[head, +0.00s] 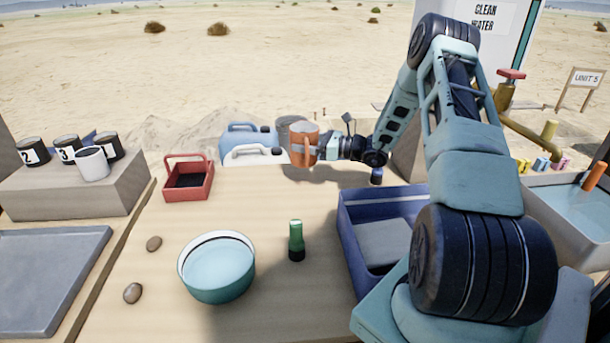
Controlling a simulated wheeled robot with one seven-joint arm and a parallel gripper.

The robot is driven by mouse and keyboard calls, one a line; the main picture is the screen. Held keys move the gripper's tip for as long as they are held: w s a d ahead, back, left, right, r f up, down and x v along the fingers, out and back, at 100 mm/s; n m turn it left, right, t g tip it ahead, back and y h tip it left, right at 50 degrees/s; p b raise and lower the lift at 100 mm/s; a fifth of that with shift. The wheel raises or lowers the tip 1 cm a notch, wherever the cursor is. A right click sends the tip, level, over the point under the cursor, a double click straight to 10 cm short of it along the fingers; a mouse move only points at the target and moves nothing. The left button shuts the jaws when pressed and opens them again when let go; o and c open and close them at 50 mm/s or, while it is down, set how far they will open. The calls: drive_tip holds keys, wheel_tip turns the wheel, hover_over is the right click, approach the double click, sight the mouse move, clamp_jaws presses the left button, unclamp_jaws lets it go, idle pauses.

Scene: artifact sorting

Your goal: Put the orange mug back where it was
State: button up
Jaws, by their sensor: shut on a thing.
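The orange mug (304,149) is held upright at the far end of the table, in the upper middle of the head view. My gripper (324,148) is shut on the mug from its right side. The mug appears to be above the table's far edge. It partly covers a grey round container (284,130) behind it. Whether its base touches anything I cannot tell.
On the wooden table (290,195) are a teal bowl (217,284), a green-and-black bottle (296,240), a red tray (189,196), a blue crate (345,232) and two stones. Jugs (250,135) stand behind the far edge. A white mug (92,164) and numbered black cups stand left.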

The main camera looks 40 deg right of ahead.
drive_tip(key=shift+f, duration=3.55)
drive_tip(key=shift+f+b, duration=0.15)
drive_tip(key=shift+b, duration=0.2)
drive_tip(key=o, duration=1)
drive_tip(key=shift+s+d, duration=0.1)
drive_tip(key=v, duration=0.7)
drive_tip(key=shift+s, duration=0.1)
